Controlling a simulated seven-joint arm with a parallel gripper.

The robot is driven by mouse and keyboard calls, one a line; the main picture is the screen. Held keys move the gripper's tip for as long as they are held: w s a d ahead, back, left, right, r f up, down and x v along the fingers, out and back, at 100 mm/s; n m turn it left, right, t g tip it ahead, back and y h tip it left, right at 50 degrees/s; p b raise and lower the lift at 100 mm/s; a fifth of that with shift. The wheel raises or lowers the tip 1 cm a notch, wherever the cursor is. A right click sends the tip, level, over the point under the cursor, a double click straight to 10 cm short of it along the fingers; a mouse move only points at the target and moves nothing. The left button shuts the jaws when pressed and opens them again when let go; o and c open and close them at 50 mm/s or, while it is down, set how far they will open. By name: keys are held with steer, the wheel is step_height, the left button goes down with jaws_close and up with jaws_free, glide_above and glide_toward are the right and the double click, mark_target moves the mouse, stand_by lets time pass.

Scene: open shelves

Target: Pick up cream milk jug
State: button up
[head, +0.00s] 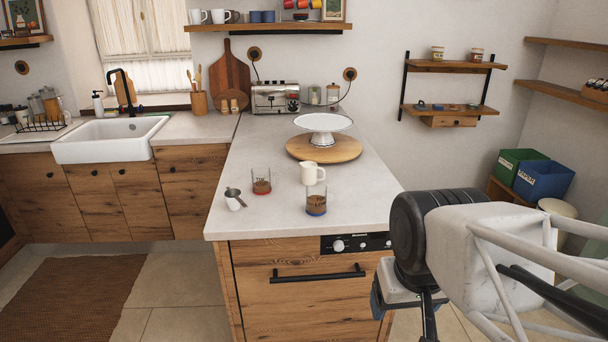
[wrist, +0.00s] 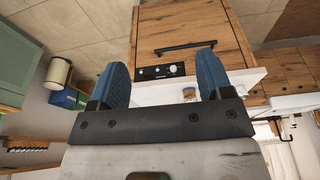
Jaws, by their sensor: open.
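The cream milk jug (head: 312,173) stands upright on the light countertop (head: 270,208), just behind a glass with brown contents and a blue base (head: 316,202). The jug cannot be made out in the wrist view. My gripper (wrist: 165,75) shows two blue fingers spread wide apart, with nothing between them. In the head view my arm is at the lower right, in front of the counter and right of the oven front, well away from the jug. The fingertips are mostly hidden there behind my wrist.
A glass with a red base (head: 261,182) and a small metal measuring cup (head: 234,198) stand left of the jug. A white cake stand (head: 323,128) on a round wooden board (head: 324,148) is behind it. The oven handle (head: 318,275) juts from the counter front.

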steer(key=w+r+m, duration=0.1)
steer(key=w+r, duration=0.3)
steer(key=w, duration=0.6)
steer(key=w+r, duration=0.4)
steer(key=w, duration=0.6)
steer(key=m+g, duration=0.3)
steer(key=m, duration=0.1)
glide_above(321, 169)
step_height(321, 169, down, 17)
steer(key=shift+f, duration=0.1)
steer(key=shift+f, duration=0.15)
